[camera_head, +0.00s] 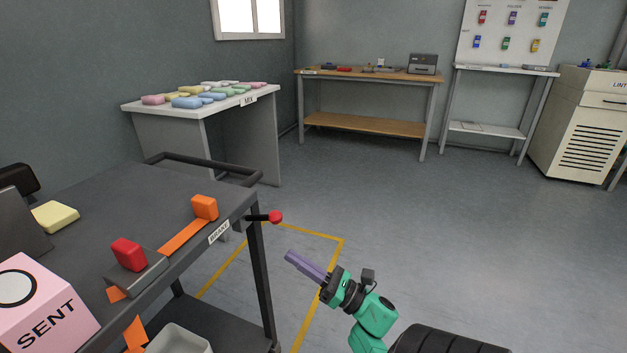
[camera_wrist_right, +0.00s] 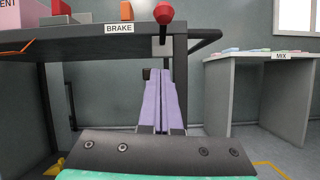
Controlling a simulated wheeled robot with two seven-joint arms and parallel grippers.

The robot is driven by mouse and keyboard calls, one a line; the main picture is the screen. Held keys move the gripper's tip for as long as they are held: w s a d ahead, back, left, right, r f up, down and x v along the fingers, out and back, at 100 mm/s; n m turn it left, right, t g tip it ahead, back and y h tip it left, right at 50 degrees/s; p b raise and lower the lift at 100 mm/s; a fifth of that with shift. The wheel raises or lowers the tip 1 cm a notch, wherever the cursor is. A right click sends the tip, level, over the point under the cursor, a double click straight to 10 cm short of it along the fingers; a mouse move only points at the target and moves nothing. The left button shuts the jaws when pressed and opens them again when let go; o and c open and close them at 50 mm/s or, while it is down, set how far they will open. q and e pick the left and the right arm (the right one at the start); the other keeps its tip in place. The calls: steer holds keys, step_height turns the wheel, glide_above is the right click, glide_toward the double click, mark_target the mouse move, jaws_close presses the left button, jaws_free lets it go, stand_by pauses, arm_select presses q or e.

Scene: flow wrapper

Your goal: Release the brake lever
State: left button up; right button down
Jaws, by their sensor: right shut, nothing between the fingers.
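The brake lever is a short dark rod with a red knob (camera_head: 275,217). It sticks out from the near right corner of the dark cart (camera_head: 150,200), beside a white label reading BRAKE (camera_head: 218,232). My right gripper (camera_head: 290,255), with lilac fingers, is shut and empty. It is below and slightly right of the knob in the head view, apart from it. In the right wrist view, the knob (camera_wrist_right: 164,14) is at the top, above the closed fingertips (camera_wrist_right: 158,73). My left gripper is not in view.
The cart carries an orange block (camera_head: 205,207), a red block (camera_head: 128,254), a yellow block (camera_head: 54,216) and a pink SENT box (camera_head: 45,310). A grey bin (camera_head: 178,341) sits below. The MIX table (camera_head: 140,107) stands behind. Open floor lies to the right.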

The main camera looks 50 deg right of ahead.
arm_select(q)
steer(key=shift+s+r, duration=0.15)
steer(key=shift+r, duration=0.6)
arm_select(e)
steer(key=v, duration=0.4)
steer(key=shift+s+f, duration=0.2)
steer(key=shift+f, duration=0.1)
steer(key=shift+w+d, duration=0.1)
